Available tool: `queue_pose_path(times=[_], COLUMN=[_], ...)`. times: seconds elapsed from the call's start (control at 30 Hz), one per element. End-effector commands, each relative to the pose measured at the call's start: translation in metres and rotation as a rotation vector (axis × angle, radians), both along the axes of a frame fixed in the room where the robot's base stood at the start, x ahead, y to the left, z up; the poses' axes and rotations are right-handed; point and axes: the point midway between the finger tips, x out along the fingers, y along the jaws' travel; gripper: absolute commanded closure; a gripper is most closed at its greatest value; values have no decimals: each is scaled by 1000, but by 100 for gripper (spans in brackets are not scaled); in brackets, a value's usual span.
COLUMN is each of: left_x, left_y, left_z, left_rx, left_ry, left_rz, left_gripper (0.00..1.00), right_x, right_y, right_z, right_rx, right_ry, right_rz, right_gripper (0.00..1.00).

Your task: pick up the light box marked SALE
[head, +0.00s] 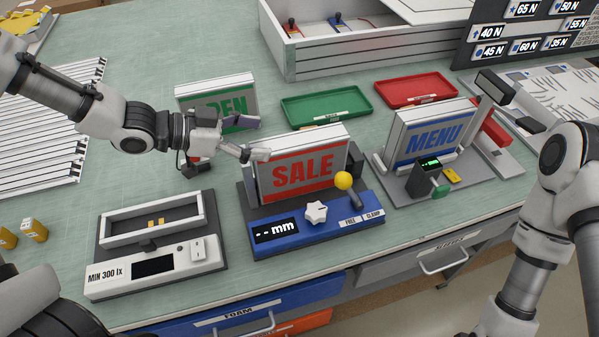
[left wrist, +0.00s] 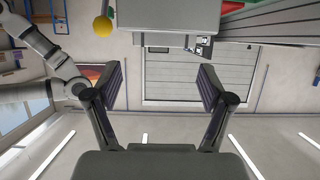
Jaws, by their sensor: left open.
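The light box marked SALE (head: 302,171) has a red and pale front and stands upright in a blue-fronted fixture (head: 322,222) with a yellow-knobbed lever (head: 344,181) and a white knob (head: 316,212). My left gripper (head: 253,138) is open and empty at the box's upper left corner, one finger just above the corner in the picture. Whether it touches the box I cannot tell. The left wrist view shows the open fingers (left wrist: 163,92) with nothing between them. A grey block at its top edge may be the box. My right arm shows at the right, but its gripper does not.
A box ending in "DEN" (head: 233,103) stands behind my left gripper, partly hidden. The MENU box (head: 432,138) stands right of SALE in its own fixture. A light-meter stand (head: 152,262) is at front left. Green (head: 326,106) and red (head: 415,90) trays lie behind.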

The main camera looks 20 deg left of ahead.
Motion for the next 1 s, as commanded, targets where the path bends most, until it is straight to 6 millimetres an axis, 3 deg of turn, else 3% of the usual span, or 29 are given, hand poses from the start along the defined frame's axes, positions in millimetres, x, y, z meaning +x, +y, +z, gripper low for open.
queue_pose_path(times=[0.37, 0.6, 0.87, 0.93, 1.0], left_x=[18, 37, 41, 41, 41], left_y=[-26, -52, -56, -56, -56], left_z=[-16, -33, -35, -35, -35], left_rx=[6, 5, 1, 1, 1], left_ry=[2, 2, -1, -1, -1], left_rz=[-4, -3, 1, 1, 1], left_gripper=[19, 19, 19, 36, 61], right_x=[0, 0, 0, 0, 0], right_y=[0, 0, 0, 0, 0], right_z=[-6, -3, -3, -3, -3], right_rx=[0, 0, 0, 0, 0], right_ry=[-1, -1, -1, -1, -1], right_rz=[0, 0, 0, 0, 0], right_gripper=[27, 27, 27, 27, 27])
